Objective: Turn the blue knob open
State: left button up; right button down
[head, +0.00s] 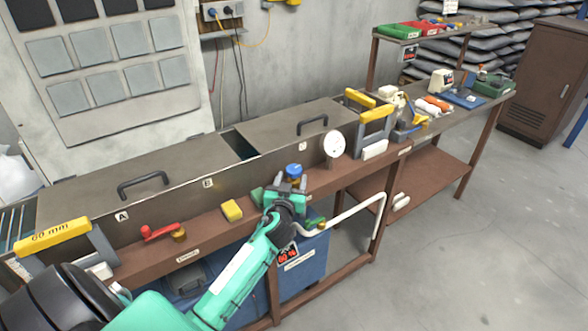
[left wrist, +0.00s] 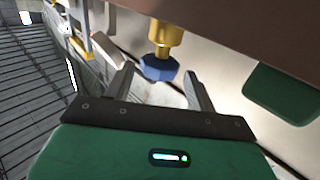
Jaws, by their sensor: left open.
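The blue knob (head: 294,169) sits on a brass valve at the front ledge of the bench, left of a round white gauge. In the left wrist view the blue knob (left wrist: 160,68) shows at the end of its brass stem, between my two fingers. My left gripper (head: 287,190) is right at the valve in the head view and partly hides it. In the wrist view my left gripper (left wrist: 160,82) is open, with a finger on either side of the knob and gaps visible. Whether a fingertip touches it, I cannot tell. My right gripper is not in view.
A yellow block (head: 232,210) and a red-handled valve (head: 162,232) are on the ledge to the left. The white gauge (head: 334,145) stands close on the right, and a white pipe (head: 358,213) bends below. Covered tanks (head: 110,185) lie behind. The floor at right is clear.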

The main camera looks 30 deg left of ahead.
aim_at(292, 177)
pick_arm(q)
jog(key=x, duration=0.3)
jog(key=shift+w+a, duration=0.15)
jog(key=shift+w, duration=0.2)
jog(key=shift+w+a+p, duration=0.2)
jog(key=shift+w+p, duration=0.1)
jog(key=shift+w, duration=0.05)
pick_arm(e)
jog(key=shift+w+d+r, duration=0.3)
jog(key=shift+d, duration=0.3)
